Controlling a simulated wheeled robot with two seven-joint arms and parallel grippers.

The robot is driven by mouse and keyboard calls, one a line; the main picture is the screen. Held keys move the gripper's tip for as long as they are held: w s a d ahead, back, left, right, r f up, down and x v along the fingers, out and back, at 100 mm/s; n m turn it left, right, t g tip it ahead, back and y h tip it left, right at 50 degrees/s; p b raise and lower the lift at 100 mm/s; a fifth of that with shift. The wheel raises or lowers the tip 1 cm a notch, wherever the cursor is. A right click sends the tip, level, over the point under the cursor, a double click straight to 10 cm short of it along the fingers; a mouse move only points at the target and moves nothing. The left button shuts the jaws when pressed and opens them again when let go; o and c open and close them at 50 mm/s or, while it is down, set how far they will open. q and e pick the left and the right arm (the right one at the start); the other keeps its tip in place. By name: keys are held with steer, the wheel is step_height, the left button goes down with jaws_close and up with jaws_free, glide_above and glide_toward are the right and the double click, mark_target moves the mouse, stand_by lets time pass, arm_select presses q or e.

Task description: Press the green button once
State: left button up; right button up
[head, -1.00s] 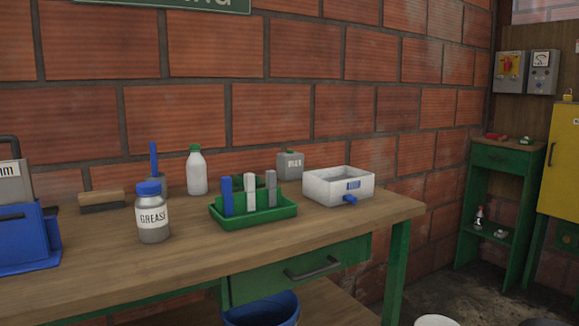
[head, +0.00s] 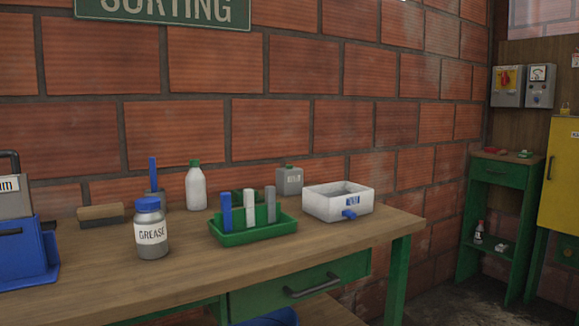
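Two small grey wall boxes hang at the upper right. The left box (head: 508,88) carries a red and yellow switch. Neither of my grippers is in view.
A wooden workbench (head: 100,279) fills the lower left, holding a grease jar (head: 151,235), a green tray (head: 254,236), a white bottle (head: 196,187) and a white basin (head: 321,206). A green stand (head: 498,174) and a yellow cabinet (head: 562,190) are at right.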

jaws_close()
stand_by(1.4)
